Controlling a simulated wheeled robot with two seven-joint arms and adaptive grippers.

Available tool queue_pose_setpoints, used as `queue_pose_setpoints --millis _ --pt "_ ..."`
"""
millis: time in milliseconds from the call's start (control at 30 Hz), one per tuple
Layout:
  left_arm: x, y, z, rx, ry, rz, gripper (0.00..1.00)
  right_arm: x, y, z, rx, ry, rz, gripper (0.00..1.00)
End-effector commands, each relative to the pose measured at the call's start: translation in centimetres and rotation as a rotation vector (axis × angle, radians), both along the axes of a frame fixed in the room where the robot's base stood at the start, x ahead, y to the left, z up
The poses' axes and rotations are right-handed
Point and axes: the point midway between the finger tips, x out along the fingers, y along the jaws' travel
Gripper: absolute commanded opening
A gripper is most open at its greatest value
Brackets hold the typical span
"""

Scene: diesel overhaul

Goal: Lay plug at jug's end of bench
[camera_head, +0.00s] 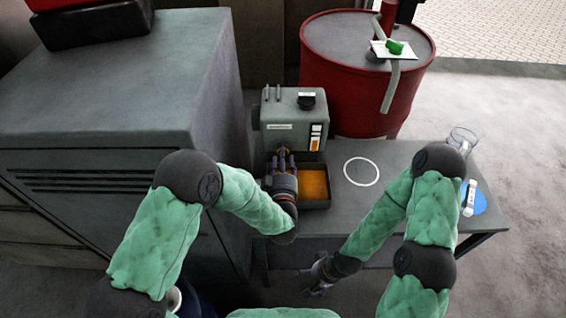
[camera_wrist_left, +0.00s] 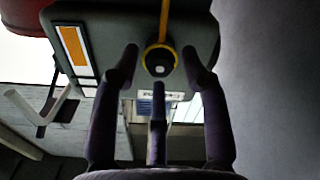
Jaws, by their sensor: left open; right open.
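A grey engine block (camera_head: 293,120) stands on the bench (camera_head: 400,160). My left gripper (camera_head: 282,157) is at its lower front, open, with its fingers toward the block. In the left wrist view a dark round piece with a yellow rim and pale centre (camera_wrist_left: 160,62) shows between the open fingers (camera_wrist_left: 158,75); I cannot tell whether it is the plug or its opening. A thin yellow strip (camera_wrist_left: 164,20) runs from it. A clear jug (camera_head: 462,140) stands at the bench's right end. My right gripper (camera_head: 320,277) is open and empty before the bench's front edge.
A dark tray with orange liquid (camera_head: 314,184) sits before the block. A white ring (camera_head: 361,171) marks clear bench top. A blue disc (camera_head: 478,203) with a pale cylinder (camera_head: 469,197) lies at the right end. A red drum (camera_head: 340,85) stands behind; a grey cabinet (camera_head: 130,80) is left.

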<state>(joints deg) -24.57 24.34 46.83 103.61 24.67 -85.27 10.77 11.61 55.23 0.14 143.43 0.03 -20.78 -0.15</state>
Motion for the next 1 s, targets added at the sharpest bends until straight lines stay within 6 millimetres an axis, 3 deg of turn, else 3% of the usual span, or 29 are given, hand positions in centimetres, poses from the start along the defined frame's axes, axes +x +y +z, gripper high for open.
queue_pose_setpoints --millis 133,300,1000 --pt "0.0 0.0 0.0 0.000 0.000 0.000 0.45 0.0 0.0 0.0 0.000 0.000 0.000 0.83" --pt "0.0 0.0 0.0 0.000 0.000 0.000 0.00 0.0 0.0 0.0 0.000 0.000 0.000 0.83" --pt "-1.5 -0.1 0.1 -0.001 -0.002 -0.001 0.00 0.0 0.0 0.0 0.000 0.000 0.000 0.83"
